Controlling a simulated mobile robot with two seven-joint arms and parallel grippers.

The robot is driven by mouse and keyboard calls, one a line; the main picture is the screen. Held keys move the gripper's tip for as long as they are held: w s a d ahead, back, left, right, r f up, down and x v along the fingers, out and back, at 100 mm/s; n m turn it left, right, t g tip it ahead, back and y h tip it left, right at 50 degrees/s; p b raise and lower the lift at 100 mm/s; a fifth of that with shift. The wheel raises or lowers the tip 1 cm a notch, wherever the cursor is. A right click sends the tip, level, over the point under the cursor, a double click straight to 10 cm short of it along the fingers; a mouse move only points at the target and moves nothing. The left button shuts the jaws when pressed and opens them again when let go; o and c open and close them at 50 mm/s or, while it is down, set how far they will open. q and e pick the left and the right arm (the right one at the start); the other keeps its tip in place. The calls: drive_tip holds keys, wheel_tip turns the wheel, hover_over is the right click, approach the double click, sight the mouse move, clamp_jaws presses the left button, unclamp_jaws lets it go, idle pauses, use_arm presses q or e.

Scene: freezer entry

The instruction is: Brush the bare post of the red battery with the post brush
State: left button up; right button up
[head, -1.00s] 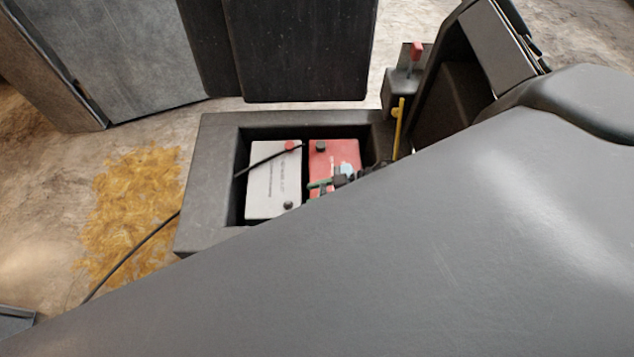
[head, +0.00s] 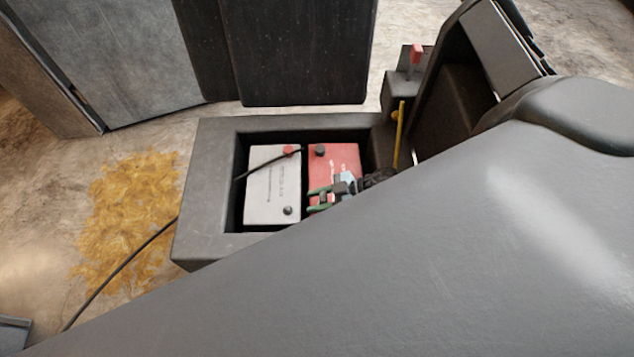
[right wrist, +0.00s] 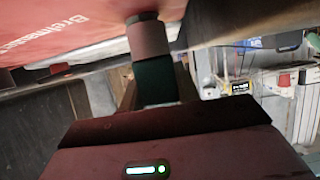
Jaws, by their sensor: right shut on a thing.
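The red battery (head: 343,157) sits in the right half of a dark open tray. A black-capped post (head: 320,150) shows at its far left corner. My right gripper (head: 319,198) is over the near left part of the red battery, and I cannot see a bare post there. In the right wrist view the gripper is shut on the post brush (right wrist: 151,58), a cylinder with a green lower part, pinkish middle and grey end. That end is by the red battery's lettered face (right wrist: 65,28); I cannot tell whether it touches. My left gripper is not in view.
A light grey battery (head: 270,188) with a red cap and a black post stands left of the red one. A black cable (head: 130,258) runs across the floor. The tray's walls (head: 208,180) surround both batteries. A yellow stick (head: 399,135) and red-handled switch (head: 416,55) stand at right.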

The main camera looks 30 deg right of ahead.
drive_tip(key=shift+f, duration=0.25)
drive_tip(key=o, duration=1.1)
drive_tip(key=shift+r, duration=0.1)
